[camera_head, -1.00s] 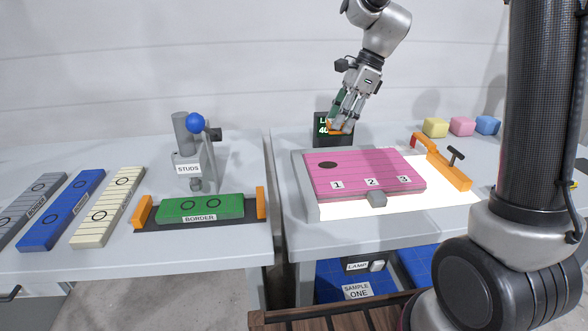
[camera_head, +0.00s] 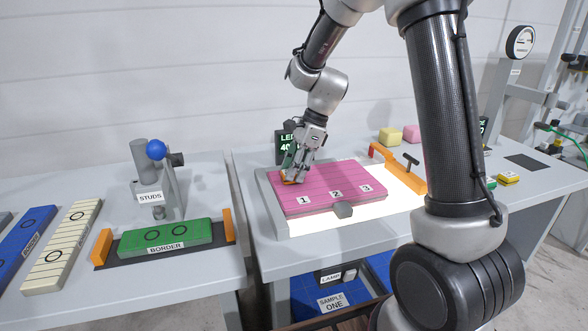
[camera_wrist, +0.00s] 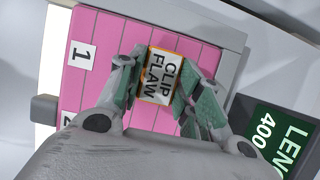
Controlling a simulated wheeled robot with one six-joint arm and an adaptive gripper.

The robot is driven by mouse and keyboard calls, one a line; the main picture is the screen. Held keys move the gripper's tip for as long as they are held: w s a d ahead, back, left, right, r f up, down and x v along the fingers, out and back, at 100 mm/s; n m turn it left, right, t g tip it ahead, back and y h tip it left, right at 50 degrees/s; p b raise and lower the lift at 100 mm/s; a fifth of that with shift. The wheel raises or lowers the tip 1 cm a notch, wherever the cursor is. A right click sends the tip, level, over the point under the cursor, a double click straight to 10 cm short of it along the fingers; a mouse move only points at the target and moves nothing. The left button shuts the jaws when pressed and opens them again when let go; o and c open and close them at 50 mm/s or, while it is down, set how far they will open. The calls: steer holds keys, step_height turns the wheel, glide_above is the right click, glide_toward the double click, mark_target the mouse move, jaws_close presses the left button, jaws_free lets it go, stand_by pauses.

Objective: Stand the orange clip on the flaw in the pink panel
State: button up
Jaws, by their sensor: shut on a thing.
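The pink panel (camera_head: 330,187) lies flat on the lit table, with number labels 1, 2 and 3 along its near edge. The orange clip (camera_wrist: 162,75), with a white face reading CLIP FLAW, is between the fingers of my gripper (camera_wrist: 155,82) in the wrist view. My gripper (camera_head: 292,180) is shut on the clip, over the panel's far left part, behind label 1. In the head view only a bit of the clip (camera_head: 288,181) shows. The dark flaw is hidden in both present views. I cannot tell whether the clip touches the panel.
A display (camera_head: 284,146) stands just behind the panel. An orange clamp bar (camera_head: 398,168) with a black handle is at its right. A grey block (camera_head: 343,210) sits at its near edge. The green border piece (camera_head: 165,238) and studs post (camera_head: 150,197) are on the left table.

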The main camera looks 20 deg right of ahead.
steer(key=shift+f, duration=0.1)
steer(key=o, duration=1)
steer(key=v, duration=1.2)
steer(key=s+d+r+n+t+h, duration=0.1)
steer(key=s+d+n, duration=0.2)
steer(key=s+n, duration=0.3)
steer(key=s+d+r+n+t+h, duration=0.1)
steer(key=s+d+n+t+h, duration=0.1)
steer(key=s+n, duration=0.4)
steer(key=s+d+r+n+t+h, duration=0.1)
steer(key=s+d+n, duration=0.4)
steer(key=s, duration=0.9)
steer(key=shift+s+n, duration=0.25)
steer(key=shift+n, duration=0.25)
